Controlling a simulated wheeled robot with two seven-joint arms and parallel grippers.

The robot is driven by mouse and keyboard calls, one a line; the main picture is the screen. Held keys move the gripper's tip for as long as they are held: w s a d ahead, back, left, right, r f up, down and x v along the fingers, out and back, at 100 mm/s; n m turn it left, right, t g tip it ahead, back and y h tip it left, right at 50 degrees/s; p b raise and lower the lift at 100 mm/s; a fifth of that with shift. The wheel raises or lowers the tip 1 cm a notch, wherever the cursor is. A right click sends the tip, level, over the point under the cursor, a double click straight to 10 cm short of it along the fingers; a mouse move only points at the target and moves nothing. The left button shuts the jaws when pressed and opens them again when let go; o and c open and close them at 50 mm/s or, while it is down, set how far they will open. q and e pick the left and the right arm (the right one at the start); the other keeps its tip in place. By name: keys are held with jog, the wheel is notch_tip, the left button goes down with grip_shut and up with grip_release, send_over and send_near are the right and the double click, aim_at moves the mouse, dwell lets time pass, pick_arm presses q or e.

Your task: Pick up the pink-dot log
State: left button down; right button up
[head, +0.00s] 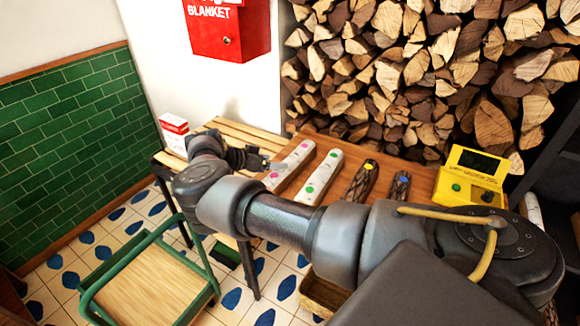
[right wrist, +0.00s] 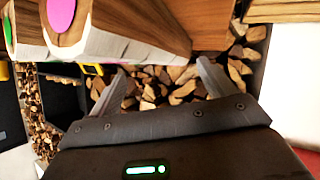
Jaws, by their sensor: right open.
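The pink-dot log (head: 290,166) is a pale, whitish log with pink dots, lying on the brown wooden board at the left end of a row of logs. In the right wrist view its end face with a large pink dot (right wrist: 62,14) is close, at the upper left. My right gripper (head: 268,163) is open beside the log's left side in the head view. In the right wrist view its fingers (right wrist: 160,82) are apart, with only the distant firewood seen between them. My left gripper is not in view.
A green-dot pale log (head: 319,177) lies just right of it, then two darker logs (head: 361,182). A yellow device (head: 470,177) stands at the board's right. A slatted bench (head: 240,135), red-white box (head: 173,130) and green-framed stool (head: 150,280) are at left.

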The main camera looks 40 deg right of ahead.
aim_at(285, 161)
jog(key=shift+d+f, duration=0.1)
jog(key=shift+d, duration=0.2)
jog(key=p+x, duration=0.2)
jog(key=x, duration=0.2)
jog(key=shift+s+d+f, duration=0.1)
jog(key=shift+d+f, duration=0.1)
jog(key=shift+d, duration=0.1)
jog(key=shift+d+f, duration=0.15)
jog(key=shift+d, duration=0.05)
jog(key=shift+c, duration=0.2)
jog(key=c, duration=1.5)
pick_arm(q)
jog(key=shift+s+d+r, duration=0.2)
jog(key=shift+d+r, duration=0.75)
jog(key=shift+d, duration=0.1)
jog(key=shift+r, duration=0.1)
pick_arm(e)
jog(key=shift+r, duration=0.25)
